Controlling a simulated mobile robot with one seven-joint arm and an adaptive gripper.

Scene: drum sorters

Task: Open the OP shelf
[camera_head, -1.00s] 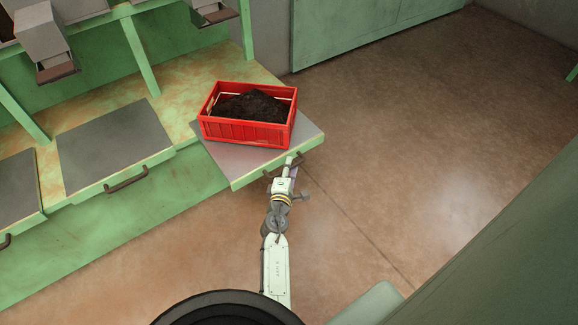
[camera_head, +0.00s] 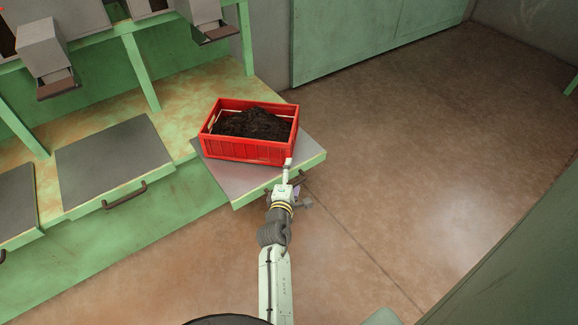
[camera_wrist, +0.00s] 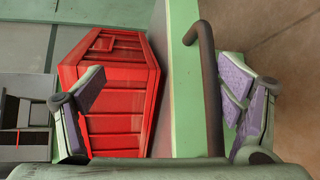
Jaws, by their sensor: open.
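The green-edged shelf with a grey top (camera_head: 225,180) juts out from the bench at an angle, farther out than the shelves to its left. A red crate of dark soil (camera_head: 250,147) stands on it. Its dark bar handle (camera_wrist: 209,85) is on the front edge, partly hidden by my gripper in the head view. My gripper (camera_head: 287,172) is at that edge, open and empty. In the wrist view my gripper (camera_wrist: 165,88) has its fingers spread, with the handle between them, nearer the right finger. The left finger overlaps the crate (camera_wrist: 118,110) in the picture.
Two more shelves with handles, a middle one (camera_head: 110,160) and a left one (camera_head: 15,205), sit in the green bench. Grey chutes (camera_head: 45,50) hang above. The brown floor (camera_head: 420,150) to the right is clear. A green panel (camera_head: 520,255) stands at the lower right.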

